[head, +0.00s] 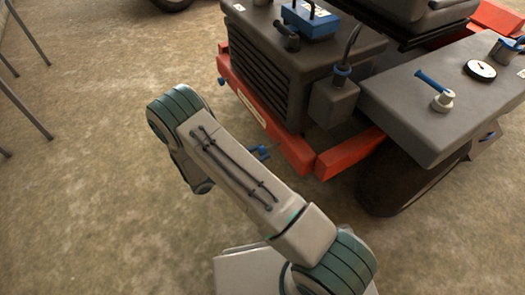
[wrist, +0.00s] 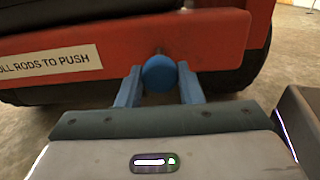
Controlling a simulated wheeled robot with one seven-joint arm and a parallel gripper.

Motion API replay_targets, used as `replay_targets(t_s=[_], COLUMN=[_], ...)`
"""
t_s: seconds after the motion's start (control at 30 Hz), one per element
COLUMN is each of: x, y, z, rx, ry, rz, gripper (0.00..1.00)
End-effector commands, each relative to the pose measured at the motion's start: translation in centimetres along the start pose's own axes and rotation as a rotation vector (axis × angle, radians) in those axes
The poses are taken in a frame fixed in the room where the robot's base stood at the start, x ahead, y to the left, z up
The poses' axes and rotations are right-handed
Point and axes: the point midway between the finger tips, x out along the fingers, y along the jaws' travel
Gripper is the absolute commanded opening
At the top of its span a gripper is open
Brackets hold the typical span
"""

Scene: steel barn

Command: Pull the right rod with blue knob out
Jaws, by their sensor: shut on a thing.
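The blue knob (wrist: 159,75) of the right rod sits in front of the red bumper (wrist: 215,45) in the wrist view. A short dark bit of rod (wrist: 159,51) shows above the knob, against the bumper face. My gripper (wrist: 159,68) is shut on this knob, with one blue finger on its left and one on its right. In the head view my arm hides most of my gripper; a small blue part shows beside the arm, near the bumper's lower edge (head: 284,146).
A white label (wrist: 45,63) reading "…LL RODS TO PUSH" is on the bumper, left of the knob. The machine's dark wheel (head: 400,187) stands right of the bumper. The concrete floor (head: 95,100) left of my arm is clear; thin metal legs (head: 25,100) stand at the far left.

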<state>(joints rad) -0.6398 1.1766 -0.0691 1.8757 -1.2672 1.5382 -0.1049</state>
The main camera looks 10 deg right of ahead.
Motion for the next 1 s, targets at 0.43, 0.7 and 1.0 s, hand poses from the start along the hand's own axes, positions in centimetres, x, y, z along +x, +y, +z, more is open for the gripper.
replay_targets(t_s=[0.43, 0.7, 1.0], x=[-0.1, -3.5, -10.5], y=[0.0, 0.0, 0.0], z=[0.0, 0.2, 0.2], rx=[0.0, 0.001, 0.001], ry=[0.002, 0.003, 0.003], rz=[-0.002, 0.004, 0.007], gripper=[0.55, 0.55, 0.55])
